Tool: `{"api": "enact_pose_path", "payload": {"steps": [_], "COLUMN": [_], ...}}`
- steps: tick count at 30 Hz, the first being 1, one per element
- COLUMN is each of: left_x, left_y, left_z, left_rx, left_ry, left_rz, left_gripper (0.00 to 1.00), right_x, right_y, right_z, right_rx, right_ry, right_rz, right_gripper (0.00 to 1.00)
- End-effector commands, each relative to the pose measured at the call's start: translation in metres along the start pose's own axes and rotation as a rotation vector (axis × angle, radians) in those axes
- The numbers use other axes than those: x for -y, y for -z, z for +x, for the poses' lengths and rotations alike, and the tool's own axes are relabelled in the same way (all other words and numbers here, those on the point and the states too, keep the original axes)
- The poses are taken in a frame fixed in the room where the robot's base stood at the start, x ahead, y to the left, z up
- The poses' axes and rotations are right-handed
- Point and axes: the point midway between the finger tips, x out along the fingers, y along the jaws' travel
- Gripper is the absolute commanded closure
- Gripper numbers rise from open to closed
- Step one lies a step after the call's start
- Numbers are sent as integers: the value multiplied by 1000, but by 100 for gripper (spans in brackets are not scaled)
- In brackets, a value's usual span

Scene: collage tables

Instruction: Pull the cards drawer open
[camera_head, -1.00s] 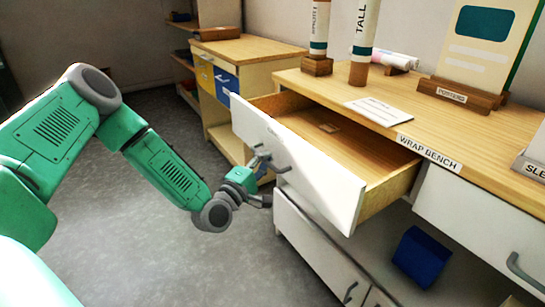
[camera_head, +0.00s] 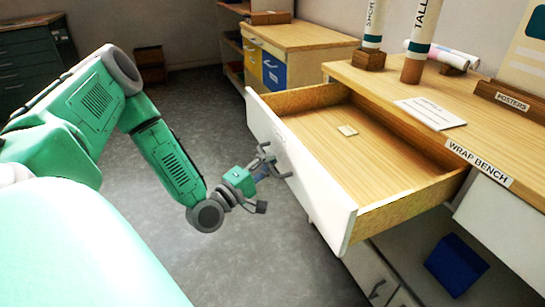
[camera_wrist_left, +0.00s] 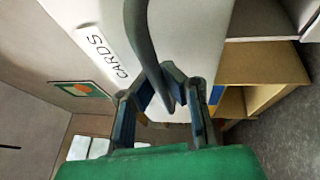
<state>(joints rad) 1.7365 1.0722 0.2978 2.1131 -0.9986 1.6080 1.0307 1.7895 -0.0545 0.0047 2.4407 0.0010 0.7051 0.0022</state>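The cards drawer (camera_head: 317,190) juts out from the wrap bench with its white front, and its wooden inside shows. In the left wrist view its front carries a CARDS label (camera_wrist_left: 102,52). My left gripper (camera_head: 268,165) is at the drawer's grey handle (camera_head: 284,171). In the left wrist view the handle (camera_wrist_left: 150,50) runs between the two fingers of the gripper (camera_wrist_left: 163,88), whose tips close in around it. My right gripper is not in view.
The bench top (camera_head: 390,85) holds tubes, a card and a poster stand. A blue box (camera_head: 456,264) sits on the shelf below. Open grey floor (camera_head: 200,110) lies left of the drawer.

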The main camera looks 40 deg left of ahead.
Motion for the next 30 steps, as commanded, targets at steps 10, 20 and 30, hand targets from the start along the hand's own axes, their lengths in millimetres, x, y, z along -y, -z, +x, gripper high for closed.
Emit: {"api": "enact_pose_path", "payload": {"steps": [10, 20, 30], "left_x": [1, 0, 3], "left_y": [3, -1, 5], "left_z": [-1, -10, -78], "left_rx": [-8, -3, -9], "left_ry": [3, 3, 7], "left_rz": [5, 3, -1], "left_gripper": [69, 69, 69], "right_x": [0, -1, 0], "right_y": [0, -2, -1], "right_z": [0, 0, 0], "right_rx": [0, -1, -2], "right_ry": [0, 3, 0], "right_rz": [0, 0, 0], "right_gripper": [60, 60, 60]}}
